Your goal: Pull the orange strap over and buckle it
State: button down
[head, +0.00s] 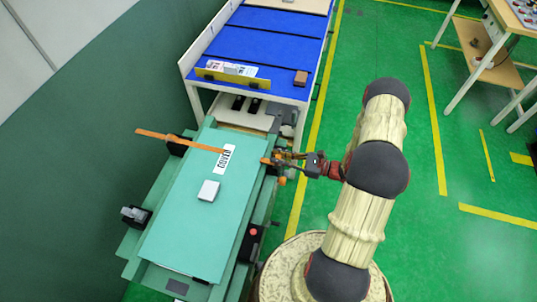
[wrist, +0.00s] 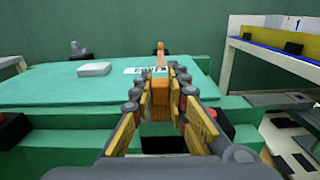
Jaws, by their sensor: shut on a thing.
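The orange strap (head: 180,141) runs from beyond the far left edge of the teal cover (head: 185,215) to the white label (head: 225,158). In the wrist view the strap (wrist: 160,58) shows straight ahead, past the fingers. My gripper (head: 274,161) is at the cover's right edge. In the wrist view its fingers (wrist: 160,98) are closed around an orange block (wrist: 160,92). An orange piece (head: 265,161) also shows by the fingertips in the head view. I cannot tell whether the held block joins the strap; the buckle is not clearly distinguishable.
A small white box (head: 208,190) lies on the cover. Dark clamp-like parts (head: 136,215) stand at the bench's left side. A blue-topped table (head: 265,50) stands behind.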

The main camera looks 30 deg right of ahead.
jog(key=shift+s+d, duration=0.2)
jog(key=c, duration=2)
grip_release()
jog(key=shift+s+d, duration=0.1)
jog(key=shift+d, duration=0.05)
jog(key=shift+o, duration=1.4)
jog(key=v, duration=1.1)
jog(key=shift+s+d, duration=0.25)
jog(key=shift+d, duration=0.05)
jog(key=shift+f, duration=0.1)
